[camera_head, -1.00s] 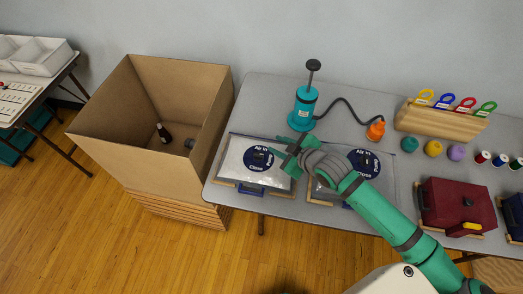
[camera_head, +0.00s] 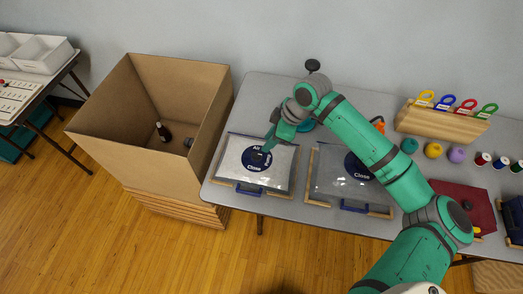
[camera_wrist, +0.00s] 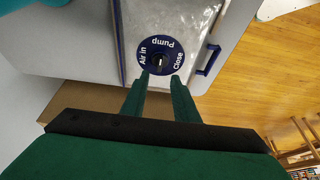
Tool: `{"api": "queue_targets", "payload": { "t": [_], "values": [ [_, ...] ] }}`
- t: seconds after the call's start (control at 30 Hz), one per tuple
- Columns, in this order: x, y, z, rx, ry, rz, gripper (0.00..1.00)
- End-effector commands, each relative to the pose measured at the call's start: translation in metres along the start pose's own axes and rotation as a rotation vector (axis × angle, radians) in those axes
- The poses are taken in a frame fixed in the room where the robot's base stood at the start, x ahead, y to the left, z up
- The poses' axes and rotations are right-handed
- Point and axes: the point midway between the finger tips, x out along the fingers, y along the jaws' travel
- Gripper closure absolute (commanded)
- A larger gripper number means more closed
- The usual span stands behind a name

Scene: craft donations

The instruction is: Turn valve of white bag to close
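The white bag (camera_head: 232,170) lies flat at the left end of the grey table. Its round dark blue valve disc (camera_head: 252,167) is labelled Air in, Pump and Close. In the wrist view the disc shows a small dark knob (camera_wrist: 159,62) with a pale mark at its centre. My gripper (camera_wrist: 160,77) points down at the valve, its two fingers apart with a gap between them. The fingertips overlap the disc's near edge in the wrist view, one on each side of the knob. Contact cannot be told. In the head view my gripper (camera_head: 267,148) partly hides the disc.
A greyer bag (camera_head: 325,180) with a similar disc lies to the right. A teal pump is mostly hidden behind my arm. A wooden rack (camera_head: 440,122), yarn balls and a red case (camera_head: 470,203) stand farther right. A large open cardboard box (camera_head: 130,150) stands left of the table.

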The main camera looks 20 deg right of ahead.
Motion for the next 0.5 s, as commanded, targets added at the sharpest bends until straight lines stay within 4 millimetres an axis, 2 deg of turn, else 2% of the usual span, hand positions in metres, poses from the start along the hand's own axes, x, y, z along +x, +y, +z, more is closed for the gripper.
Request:
{"api": "queue_targets", "payload": {
  "t": [0.3, 0.5],
  "values": [
    [0.057, -0.001, -0.001, 0.001, 0.001, -0.002, 0.73],
    [0.078, 0.000, 0.000, 0.002, 0.001, 0.000, 0.73]
  ]
}}
